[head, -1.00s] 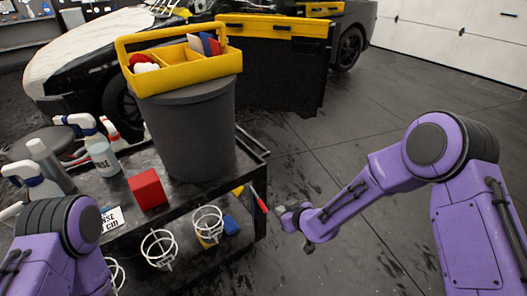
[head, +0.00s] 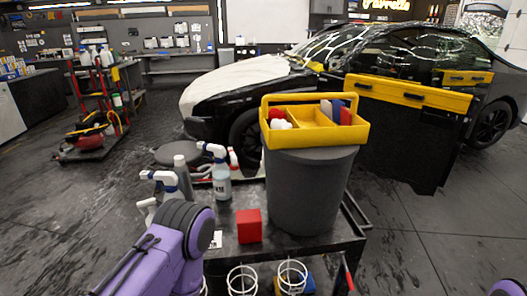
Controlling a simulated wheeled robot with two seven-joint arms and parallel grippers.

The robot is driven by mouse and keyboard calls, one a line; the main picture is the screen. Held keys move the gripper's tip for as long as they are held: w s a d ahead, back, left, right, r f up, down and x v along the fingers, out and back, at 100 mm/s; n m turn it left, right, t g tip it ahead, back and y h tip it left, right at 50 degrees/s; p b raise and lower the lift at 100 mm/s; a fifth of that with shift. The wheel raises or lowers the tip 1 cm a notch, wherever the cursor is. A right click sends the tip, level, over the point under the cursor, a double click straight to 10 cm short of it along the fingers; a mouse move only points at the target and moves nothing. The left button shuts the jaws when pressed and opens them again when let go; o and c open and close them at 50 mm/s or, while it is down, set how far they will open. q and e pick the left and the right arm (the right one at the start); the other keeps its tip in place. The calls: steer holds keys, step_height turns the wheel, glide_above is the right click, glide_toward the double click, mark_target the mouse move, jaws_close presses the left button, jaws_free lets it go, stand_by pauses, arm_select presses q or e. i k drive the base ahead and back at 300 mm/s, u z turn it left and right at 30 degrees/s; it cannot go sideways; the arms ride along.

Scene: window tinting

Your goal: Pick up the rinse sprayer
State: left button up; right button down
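The rinse sprayer (head: 221,180) is a clear bottle with a white and blue spray head and a dark-lettered label, too small to read fully here. It stands upright on the black cart (head: 328,248), left of the grey bucket. A second sprayer with a similar head (head: 166,184) stands to its left, partly hidden by my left arm. My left arm rises from the bottom left in front of the cart. Its gripper is not visible. Only a small piece of my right arm shows at the bottom right corner, and its gripper is out of view.
A grey bucket (head: 300,195) holding a yellow caddy (head: 335,134) stands right of the sprayer. A red block (head: 248,226) sits in front. A car (head: 400,65) is behind. Floor at right is clear.

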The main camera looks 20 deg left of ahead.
mark_target(222, 175)
steer(key=k, duration=1)
steer(key=u, duration=2.05)
steer(key=i, duration=4.3)
steer(key=z, duration=4.3)
